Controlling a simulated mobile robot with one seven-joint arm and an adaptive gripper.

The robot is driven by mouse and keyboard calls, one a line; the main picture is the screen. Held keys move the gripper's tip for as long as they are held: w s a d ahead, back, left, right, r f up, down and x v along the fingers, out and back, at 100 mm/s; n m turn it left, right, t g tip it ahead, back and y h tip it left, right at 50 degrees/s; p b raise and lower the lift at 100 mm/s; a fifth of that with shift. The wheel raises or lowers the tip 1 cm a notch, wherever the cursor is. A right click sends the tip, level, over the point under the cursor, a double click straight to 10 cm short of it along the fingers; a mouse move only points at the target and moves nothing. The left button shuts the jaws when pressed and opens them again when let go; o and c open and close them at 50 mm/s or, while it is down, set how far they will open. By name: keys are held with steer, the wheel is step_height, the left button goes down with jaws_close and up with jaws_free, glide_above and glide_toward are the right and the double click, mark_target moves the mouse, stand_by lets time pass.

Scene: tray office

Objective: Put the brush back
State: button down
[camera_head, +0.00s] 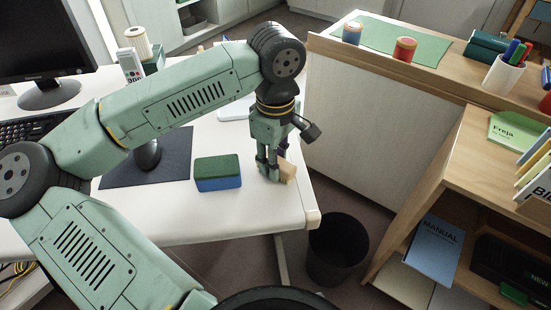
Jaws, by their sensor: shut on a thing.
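My gripper (269,172) points down at the right end of the white desk (215,219). It is shut on a tan, wood-coloured piece that I take to be the brush (288,172). The brush shows just right of the fingers, low over or on the desk; I cannot tell whether it touches. The fingers and wrist hide the rest of it.
A green and blue block (218,173) lies left of my gripper. A black bin (337,250) stands on the floor off the desk's right edge. A wooden counter bears a green mat (400,40), a blue pot (351,33), a red pot (404,50) and a white pen cup (502,75).

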steer(key=c, duration=1.3)
jaws_free()
steer(key=shift+r, duration=0.1)
step_height(320, 180, up, 12)
